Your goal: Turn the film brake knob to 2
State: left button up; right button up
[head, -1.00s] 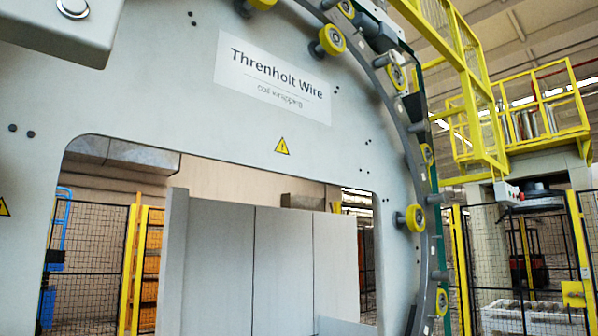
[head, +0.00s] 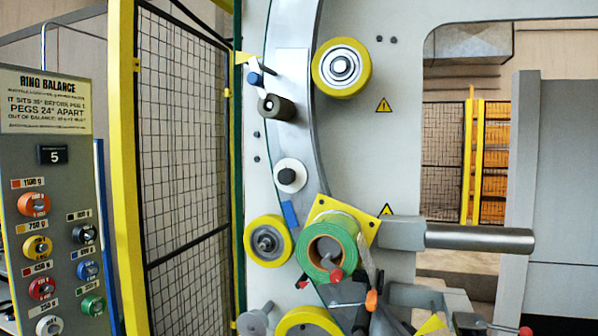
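A film carriage with a green-rimmed roll (head: 329,248) sits on the ring at the lower middle of the head view, in front of a yellow plate (head: 368,226). A small red knob (head: 336,275) shows at the roll's lower edge, and an orange part (head: 371,300) is just below right. I cannot tell which of these, if any, is the film brake knob, and no scale or number 2 is readable there. Neither of my grippers is in view.
A grey ring balance panel (head: 48,170) showing 5, with coloured knobs, stands at the left. A mesh fence (head: 185,150) with a yellow post (head: 124,150) is between it and the ring (head: 297,110). A metal bar (head: 480,238) sticks out to the right.

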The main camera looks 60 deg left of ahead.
aim_at(286, 177)
jog(key=u, duration=1.9)
